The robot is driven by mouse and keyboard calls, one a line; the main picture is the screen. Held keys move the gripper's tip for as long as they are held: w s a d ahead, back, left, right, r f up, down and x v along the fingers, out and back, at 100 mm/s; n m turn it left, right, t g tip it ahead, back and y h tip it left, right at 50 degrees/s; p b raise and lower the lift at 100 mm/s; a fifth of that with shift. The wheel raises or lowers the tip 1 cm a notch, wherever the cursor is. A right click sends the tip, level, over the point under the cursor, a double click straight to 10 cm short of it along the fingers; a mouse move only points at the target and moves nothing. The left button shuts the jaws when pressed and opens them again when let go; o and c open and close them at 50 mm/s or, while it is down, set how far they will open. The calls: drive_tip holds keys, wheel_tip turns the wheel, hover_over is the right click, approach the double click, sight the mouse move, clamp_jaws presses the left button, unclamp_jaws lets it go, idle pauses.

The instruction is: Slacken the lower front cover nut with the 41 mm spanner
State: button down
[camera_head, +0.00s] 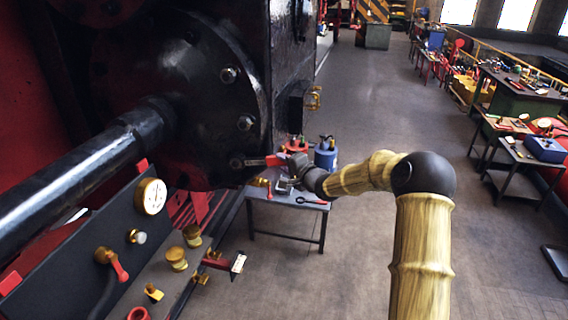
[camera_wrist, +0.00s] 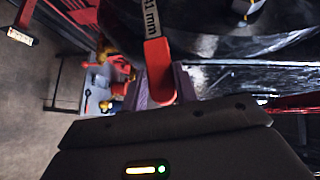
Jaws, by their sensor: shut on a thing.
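The black round cylinder cover (camera_head: 180,95) fills the left of the head view, with bright nuts along its edge. The lowest nut that shows (camera_head: 236,162) is at its lower right edge. My gripper (camera_head: 287,161) is shut on the red handle of the spanner (camera_head: 268,161), right of that nut. The spanner points left, its head end at or close to the nut; I cannot tell whether it is seated around it. In the wrist view the red handle (camera_wrist: 159,68) carries a white label ending in "1 mm" and runs up out of frame. Its head is hidden there.
A small grey table (camera_head: 310,207) with tools and a blue container (camera_head: 325,155) stands below and behind my gripper. A panel with a brass gauge (camera_head: 150,196) and valves is at lower left. Open floor (camera_head: 375,120) lies to the right; workbenches line the far right.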

drive_tip(key=shift+a+r, duration=0.1)
drive_tip(key=shift+s+a+b, duration=0.3)
drive_tip(key=shift+s+b, duration=0.15)
drive_tip(key=shift+s, duration=0.4)
drive_tip(key=shift+s+a+b, duration=0.3)
drive_tip(key=shift+s+b, duration=0.15)
drive_tip(key=shift+s, duration=0.45)
drive_tip(key=shift+s+a+b, duration=0.3)
drive_tip(key=shift+s+b, duration=0.15)
drive_tip(key=shift+s, duration=0.4)
drive_tip(key=shift+s+a+b, duration=0.2)
drive_tip(key=shift+s+a, duration=0.05)
drive_tip(key=shift+s, duration=0.4)
drive_tip(key=shift+s+a+b, duration=0.2)
drive_tip(key=shift+s+b, duration=0.05)
drive_tip(key=shift+s, duration=0.35)
drive_tip(key=shift+s+a+b, duration=0.2)
drive_tip(key=shift+s+a, duration=0.05)
drive_tip(key=shift+s, duration=0.4)
